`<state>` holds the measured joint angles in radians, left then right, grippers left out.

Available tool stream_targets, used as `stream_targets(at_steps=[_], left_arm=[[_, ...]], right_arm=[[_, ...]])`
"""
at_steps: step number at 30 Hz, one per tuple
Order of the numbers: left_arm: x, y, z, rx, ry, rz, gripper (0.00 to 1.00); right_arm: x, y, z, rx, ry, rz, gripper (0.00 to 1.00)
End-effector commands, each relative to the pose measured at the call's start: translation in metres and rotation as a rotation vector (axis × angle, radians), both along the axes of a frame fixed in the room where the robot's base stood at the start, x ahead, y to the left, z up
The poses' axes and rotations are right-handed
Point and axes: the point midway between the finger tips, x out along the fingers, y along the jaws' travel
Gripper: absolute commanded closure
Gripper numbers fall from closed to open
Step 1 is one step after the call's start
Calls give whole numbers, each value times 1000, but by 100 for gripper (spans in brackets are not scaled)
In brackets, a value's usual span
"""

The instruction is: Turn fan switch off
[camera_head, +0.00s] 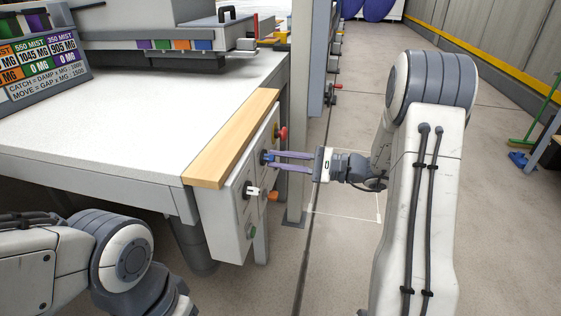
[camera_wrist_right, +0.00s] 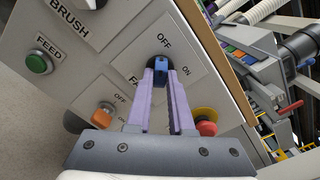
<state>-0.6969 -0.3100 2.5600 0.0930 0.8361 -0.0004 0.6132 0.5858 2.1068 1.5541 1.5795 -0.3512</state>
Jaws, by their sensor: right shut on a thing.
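The fan switch is a blue knob (camera_wrist_right: 161,66) on the grey control panel (camera_wrist_right: 120,50). Its label is mostly hidden behind my fingers, with only "FA" or so showing. "OFF" is printed above the knob and "ON" to its right in the right wrist view. The knob appears to point towards "OFF", though my fingers cover part of it. My right gripper (camera_wrist_right: 162,74) has its purple fingers on both sides of the knob, shut on it. In the head view the right gripper (camera_head: 271,160) reaches the panel (camera_head: 226,212) from the right. My left gripper is out of view.
A red knob (camera_head: 282,132) is behind the fan switch. A white-handled switch (camera_head: 253,191), an orange switch (camera_head: 272,196) and a green feed button (camera_head: 252,230) are nearer. A wooden strip (camera_head: 235,140) edges the table (camera_head: 110,125).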

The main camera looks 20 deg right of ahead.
Motion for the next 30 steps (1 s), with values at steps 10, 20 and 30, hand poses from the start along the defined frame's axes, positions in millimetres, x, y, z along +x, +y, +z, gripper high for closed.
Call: stream_targets(at_steps=[10, 20, 30], left_arm=[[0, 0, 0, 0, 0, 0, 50], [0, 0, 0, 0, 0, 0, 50], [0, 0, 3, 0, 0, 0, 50]], right_arm=[[0, -1, -1, -3, 0, -1, 65], [0, -1, 0, -2, 0, 0, 50], [-24, -39, 0, 0, 0, -8, 50]])
